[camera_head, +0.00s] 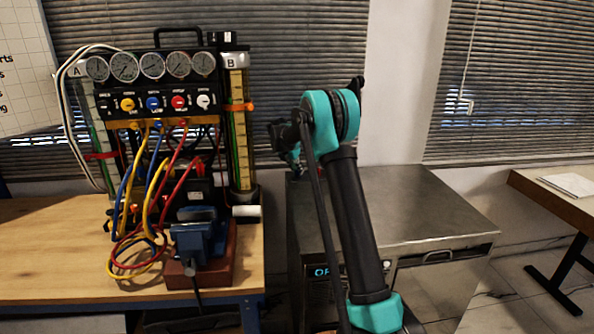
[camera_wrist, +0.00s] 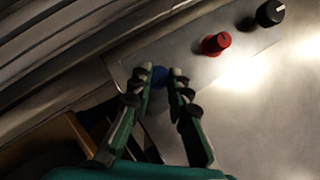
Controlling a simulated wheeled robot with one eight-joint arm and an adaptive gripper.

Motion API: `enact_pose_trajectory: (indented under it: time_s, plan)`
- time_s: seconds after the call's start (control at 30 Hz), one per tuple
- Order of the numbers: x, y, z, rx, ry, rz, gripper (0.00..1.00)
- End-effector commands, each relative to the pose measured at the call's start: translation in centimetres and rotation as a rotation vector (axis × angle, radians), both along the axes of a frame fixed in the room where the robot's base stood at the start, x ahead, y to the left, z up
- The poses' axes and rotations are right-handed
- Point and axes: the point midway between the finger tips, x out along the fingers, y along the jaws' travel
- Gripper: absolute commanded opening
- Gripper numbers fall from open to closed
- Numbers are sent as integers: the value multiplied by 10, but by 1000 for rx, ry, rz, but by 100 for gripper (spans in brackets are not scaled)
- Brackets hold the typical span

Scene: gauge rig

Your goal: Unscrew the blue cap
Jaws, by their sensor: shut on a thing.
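The blue cap (camera_wrist: 159,77) shows in the wrist view between my fingertips, on the grey metal top. My gripper (camera_wrist: 160,84) is shut on it, with one finger on each side. The fingers hide part of the cap. In the head view my gripper (camera_head: 291,168) is at the back left of the metal cabinet's top, partly behind my arm. The blue cap cannot be made out there.
A red knob (camera_wrist: 216,43) and a black knob (camera_wrist: 270,13) stand on the metal top. The metal cabinet (camera_head: 430,210) is mostly bare on top. A wooden bench (camera_head: 50,250) at left holds a gauge rig (camera_head: 155,98) with hoses and a blue vise (camera_head: 195,243).

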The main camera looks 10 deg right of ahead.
Motion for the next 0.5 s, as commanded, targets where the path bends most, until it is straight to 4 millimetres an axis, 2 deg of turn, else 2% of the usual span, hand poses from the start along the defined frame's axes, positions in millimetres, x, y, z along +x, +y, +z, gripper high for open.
enact_pose_trajectory:
  time_s: [0.23, 0.5]
  plan:
    - [1, 0, 1, 0, -1, -2, 0]
    - [1, 0, 13, 0, -1, -3, 0]
